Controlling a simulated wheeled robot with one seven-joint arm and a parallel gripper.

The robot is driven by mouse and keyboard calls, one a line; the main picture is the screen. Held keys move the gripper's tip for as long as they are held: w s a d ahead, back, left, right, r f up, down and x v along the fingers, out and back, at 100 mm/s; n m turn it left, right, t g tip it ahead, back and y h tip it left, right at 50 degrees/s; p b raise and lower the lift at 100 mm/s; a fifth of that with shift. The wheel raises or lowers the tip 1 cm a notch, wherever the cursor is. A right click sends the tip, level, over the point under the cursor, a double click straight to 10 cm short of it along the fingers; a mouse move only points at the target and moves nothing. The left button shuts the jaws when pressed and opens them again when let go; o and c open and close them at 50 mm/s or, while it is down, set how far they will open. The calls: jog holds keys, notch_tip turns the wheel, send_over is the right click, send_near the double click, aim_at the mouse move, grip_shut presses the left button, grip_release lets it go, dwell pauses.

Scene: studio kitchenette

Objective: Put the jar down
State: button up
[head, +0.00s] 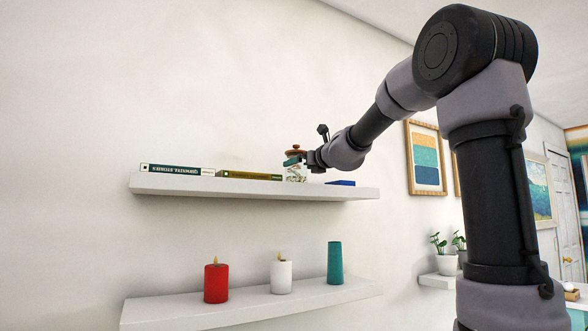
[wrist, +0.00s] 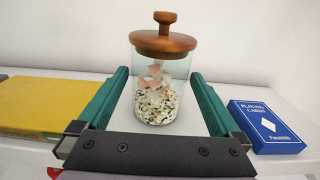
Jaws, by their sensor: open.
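The jar is clear glass with a brown wooden knobbed lid and pale speckled contents. In the wrist view the jar (wrist: 158,90) stands upright on the upper shelf, between the two teal fingers of my gripper (wrist: 160,88). The fingers are open, with a gap visible on each side of the jar. In the head view the jar (head: 296,174) is on the upper shelf (head: 250,188), partly hidden by my gripper (head: 293,161).
A blue playing-card box (wrist: 265,127) lies just right of the gripper, and a yellow book (wrist: 45,105) lies to its left. A dark green book (head: 178,170) lies farther left. The lower shelf (head: 250,305) holds a red candle (head: 216,284), white candle (head: 281,277) and teal vase (head: 334,263).

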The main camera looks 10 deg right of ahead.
aim_at(302, 164)
jog(key=v, duration=0.6)
jog(key=s+a+f+n+g+y, duration=0.1)
jog(key=s+a+f+n+g, duration=0.15)
jog(key=s+f+n, duration=0.55)
jog(key=s+a+f+n+g, duration=0.2)
jog(key=s+f+n+g, duration=0.25)
jog(key=s+n, duration=0.45)
jog(key=s+d+f+n+g+h, duration=0.1)
jog(key=s+d+f+n+h, duration=0.1)
jog(key=s+f+n, duration=0.3)
jog(key=s+d+f+n+g+h, duration=0.2)
jog(key=s+d+f+n, duration=0.2)
jog(key=f, duration=0.6)
jog(key=s+n, duration=0.2)
jog(key=s, duration=0.1)
jog(key=shift+d+h, duration=0.3)
jog(key=shift+d, duration=0.05)
jog(key=shift+r, duration=0.1)
